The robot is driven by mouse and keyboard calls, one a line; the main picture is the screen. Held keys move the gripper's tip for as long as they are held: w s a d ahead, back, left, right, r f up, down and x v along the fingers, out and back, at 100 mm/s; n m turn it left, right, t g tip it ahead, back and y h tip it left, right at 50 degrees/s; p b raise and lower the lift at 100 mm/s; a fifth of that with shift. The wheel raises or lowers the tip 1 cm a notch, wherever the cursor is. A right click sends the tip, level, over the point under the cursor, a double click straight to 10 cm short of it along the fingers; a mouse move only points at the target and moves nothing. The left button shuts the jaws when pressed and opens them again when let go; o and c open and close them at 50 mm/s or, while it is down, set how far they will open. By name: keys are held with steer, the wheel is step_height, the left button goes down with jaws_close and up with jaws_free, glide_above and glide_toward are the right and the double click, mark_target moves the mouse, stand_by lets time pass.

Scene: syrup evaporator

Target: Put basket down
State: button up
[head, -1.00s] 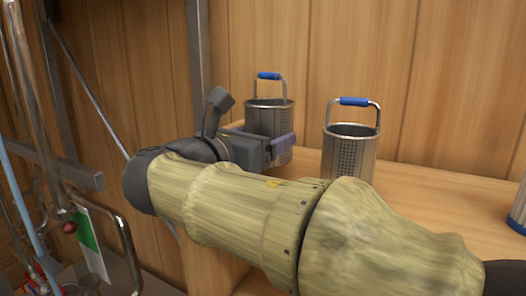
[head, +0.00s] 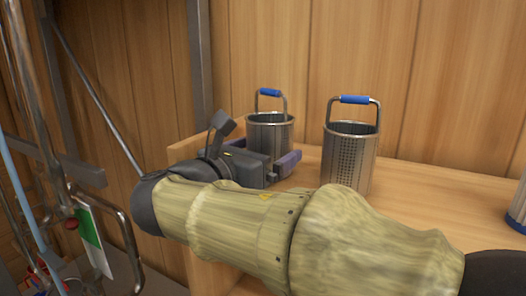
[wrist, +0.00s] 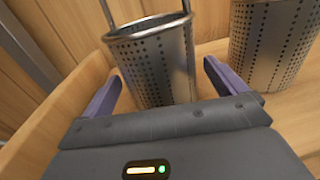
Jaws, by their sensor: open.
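A perforated metal basket (head: 270,132) with a blue-gripped handle stands upright on the wooden shelf (head: 430,205), near its left end. It also shows in the wrist view (wrist: 158,62). My gripper (head: 292,160) is low beside this basket, at its near side. In the wrist view my gripper's purple fingers (wrist: 165,85) are spread apart, with the basket's lower wall just beyond and between them. A second, similar basket (head: 348,158) stands to the right; it shows at the upper right of the wrist view (wrist: 275,45).
A partly seen metal container with a blue base (head: 518,210) stands at the shelf's right edge. Wooden wall panels (head: 400,70) rise close behind. Metal pipes (head: 45,130) and a frame are at left. The shelf between the second basket and the right container is clear.

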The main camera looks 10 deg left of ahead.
steer(key=shift+r, duration=0.15)
steer(key=b+v, duration=0.4)
steer(key=v, duration=0.8)
stand_by(0.3)
